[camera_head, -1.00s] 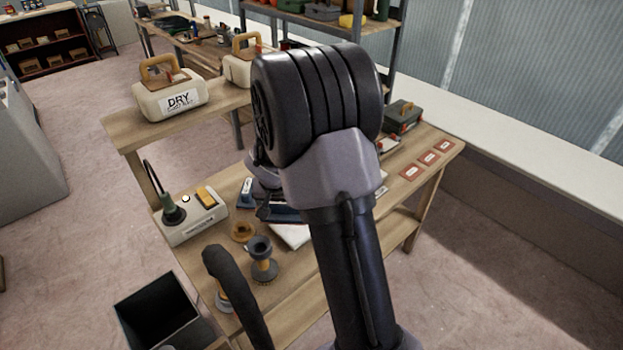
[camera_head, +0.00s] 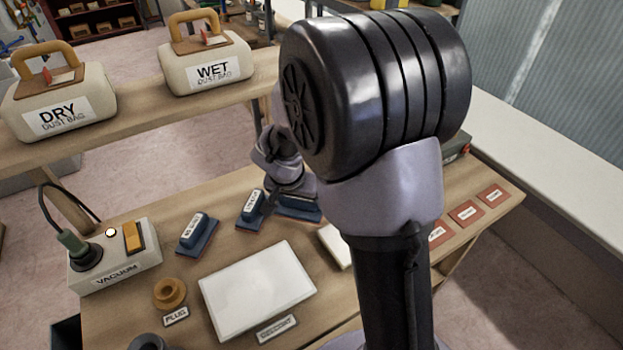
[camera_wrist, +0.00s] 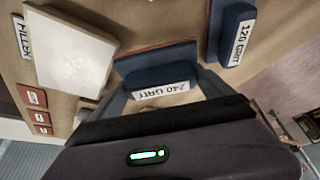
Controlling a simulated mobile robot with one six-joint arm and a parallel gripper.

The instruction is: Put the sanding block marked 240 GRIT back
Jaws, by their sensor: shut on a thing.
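The sanding block marked 240 GRIT (camera_wrist: 160,78) is dark blue with a white label. In the wrist view it sits between the fingers of my gripper (camera_wrist: 160,92), which is shut on it. In the head view the block (camera_head: 300,211) is partly hidden by my gripper (camera_head: 290,193). It is low over the bench; I cannot tell whether its base touches the top. The block marked 120 GRIT (camera_wrist: 236,40) is beside it, just left of it in the head view (camera_head: 250,210). Another blue block (camera_head: 198,236) stands further left, its label hard to read.
The wooden bench (camera_head: 225,255) holds a vacuum switch box (camera_head: 118,262), a brown ring (camera_head: 170,291) by a PLUG label, and a white board (camera_head: 257,290). A shelf behind bears DRY (camera_head: 60,103) and WET (camera_head: 208,62) dust bags. Red cards (camera_head: 466,212) lie at right.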

